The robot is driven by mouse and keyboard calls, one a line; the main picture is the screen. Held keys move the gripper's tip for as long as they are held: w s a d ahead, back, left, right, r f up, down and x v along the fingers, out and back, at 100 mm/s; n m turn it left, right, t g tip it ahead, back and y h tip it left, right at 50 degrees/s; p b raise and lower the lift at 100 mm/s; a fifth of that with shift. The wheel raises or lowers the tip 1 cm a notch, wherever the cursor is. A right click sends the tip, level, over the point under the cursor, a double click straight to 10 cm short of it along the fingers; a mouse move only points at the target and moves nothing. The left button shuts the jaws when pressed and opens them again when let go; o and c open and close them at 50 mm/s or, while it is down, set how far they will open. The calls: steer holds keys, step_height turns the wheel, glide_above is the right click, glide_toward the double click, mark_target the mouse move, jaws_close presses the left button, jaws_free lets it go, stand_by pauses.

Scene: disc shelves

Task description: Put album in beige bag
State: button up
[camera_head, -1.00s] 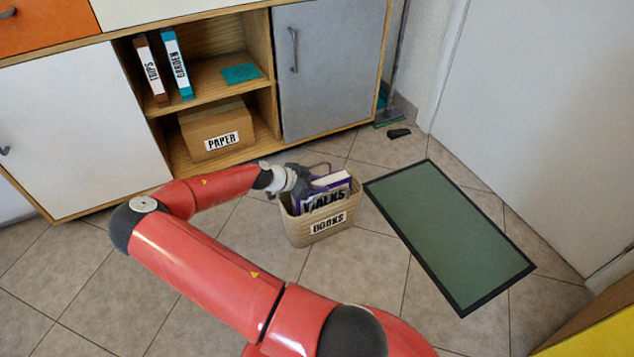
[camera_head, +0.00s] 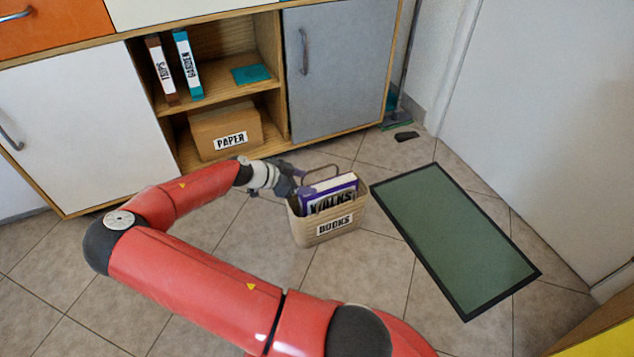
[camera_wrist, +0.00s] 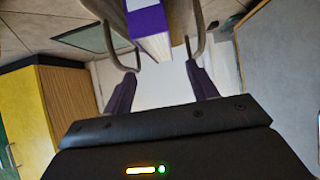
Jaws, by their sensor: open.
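The beige bag (camera_head: 308,233), labelled BOOKS, stands on the tiled floor with its handles up. The purple and white album (camera_head: 338,190), its cover reading WALKS, stands inside the bag with its top showing above the rim. My gripper (camera_head: 287,182) is at the left side of the bag, near its rim. In the wrist view my gripper (camera_wrist: 162,88) is open with its two fingers apart, and the album (camera_wrist: 148,24) shows beyond them at the top. The lower part of the album is hidden in the bag.
Behind is a cabinet with a shelf holding a brown binder (camera_head: 162,70), a teal binder (camera_head: 187,65) and a PAPER box (camera_head: 222,128). A green mat (camera_head: 455,238) lies right of the bag. Tiled floor in front of the bag is clear.

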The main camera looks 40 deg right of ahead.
steer(key=s+a+r+n+t+y, duration=0.1)
steer(key=s+a+r+n+y, duration=0.4)
steer(key=a, duration=0.3)
steer(key=s+a+r+n+t+y, duration=0.1)
steer(key=s+a+r+n+y, duration=0.25)
steer(key=a+r+y, duration=0.45)
steer(key=s+a+r+n+t+h, duration=0.1)
steer(key=s+a+r+n+t, duration=0.2)
steer(key=s+r+n, duration=0.3)
steer(key=s+a+r+n+t+h, duration=0.1)
steer(key=s+a+r+n+t, duration=0.2)
steer(key=s+r+n, duration=0.3)
steer(key=a+v, duration=0.1)
steer(key=v, duration=0.3)
steer(key=shift+r, duration=0.25)
